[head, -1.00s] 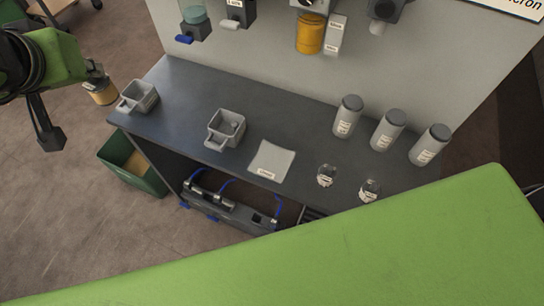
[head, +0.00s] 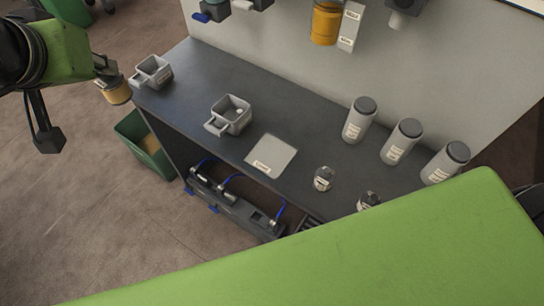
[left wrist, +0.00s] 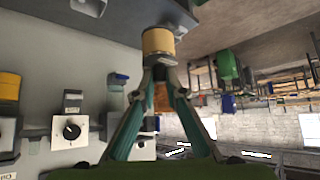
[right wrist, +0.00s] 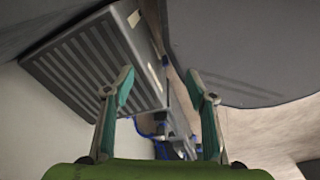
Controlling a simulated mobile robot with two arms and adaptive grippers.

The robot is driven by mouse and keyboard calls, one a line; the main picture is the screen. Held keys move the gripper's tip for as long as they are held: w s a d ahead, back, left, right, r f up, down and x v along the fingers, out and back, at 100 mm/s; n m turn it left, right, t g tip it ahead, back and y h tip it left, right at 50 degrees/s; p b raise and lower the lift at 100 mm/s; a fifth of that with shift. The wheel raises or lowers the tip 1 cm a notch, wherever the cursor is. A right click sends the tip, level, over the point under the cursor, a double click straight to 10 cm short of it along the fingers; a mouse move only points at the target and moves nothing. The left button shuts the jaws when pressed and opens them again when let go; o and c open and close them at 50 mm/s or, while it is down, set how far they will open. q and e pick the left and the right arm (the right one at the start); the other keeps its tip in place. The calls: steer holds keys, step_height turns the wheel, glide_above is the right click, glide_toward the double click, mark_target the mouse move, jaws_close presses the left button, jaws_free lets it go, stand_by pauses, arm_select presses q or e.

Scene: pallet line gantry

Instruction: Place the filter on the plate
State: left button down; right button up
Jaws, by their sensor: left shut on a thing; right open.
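The filter (head: 118,94) is a short tan cylinder with grey ends. My left gripper (head: 105,77) is shut on it and holds it off the bench's left end, near a grey handled cup. In the left wrist view the filter (left wrist: 158,41) sits at the closed fingertips (left wrist: 160,64). The plate (head: 275,153) is a flat light-grey square with a white label, lying bare near the front edge of the dark bench. My right gripper (right wrist: 160,82) is open and empty in the right wrist view; the head view does not show it.
Two grey handled cups (head: 153,70) (head: 231,112) stand left of the plate on the bench (head: 190,80). Two small jars (head: 323,179) and several grey canisters (head: 359,121) stand to its right. A green bin (head: 145,148) is on the floor. A wall with fixtures backs the bench.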

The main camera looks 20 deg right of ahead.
steer(key=w+a+t+b, duration=0.1)
steer(key=w+a+b, duration=0.1)
steer(key=w+b, duration=1.35)
arm_select(q)
steer(key=s+d+f+m+g+h+b, duration=0.2)
steer(key=s+d+f+m+h+b, duration=0.15)
steer(key=s+d+f, duration=0.4)
steer(key=s+d+f+m+g+h+b, duration=0.1)
steer(key=s+d+f+m+h+b, duration=0.25)
steer(key=s+d, duration=0.55)
steer(key=shift+m+y, duration=0.6)
steer(key=shift+m, duration=0.3)
steer(key=x, duration=0.7)
steer(key=w+b+x, duration=0.1)
steer(key=x, duration=1.2)
steer(key=shift+w+a, duration=0.15)
steer(key=shift+w, duration=0.35)
arm_select(e)
steer(key=w+v, duration=0.1)
steer(key=v, duration=0.6)
steer(key=shift+s+r+t, duration=0.15)
steer(key=shift+r+t, duration=0.25)
steer(key=shift+r, duration=0.2)
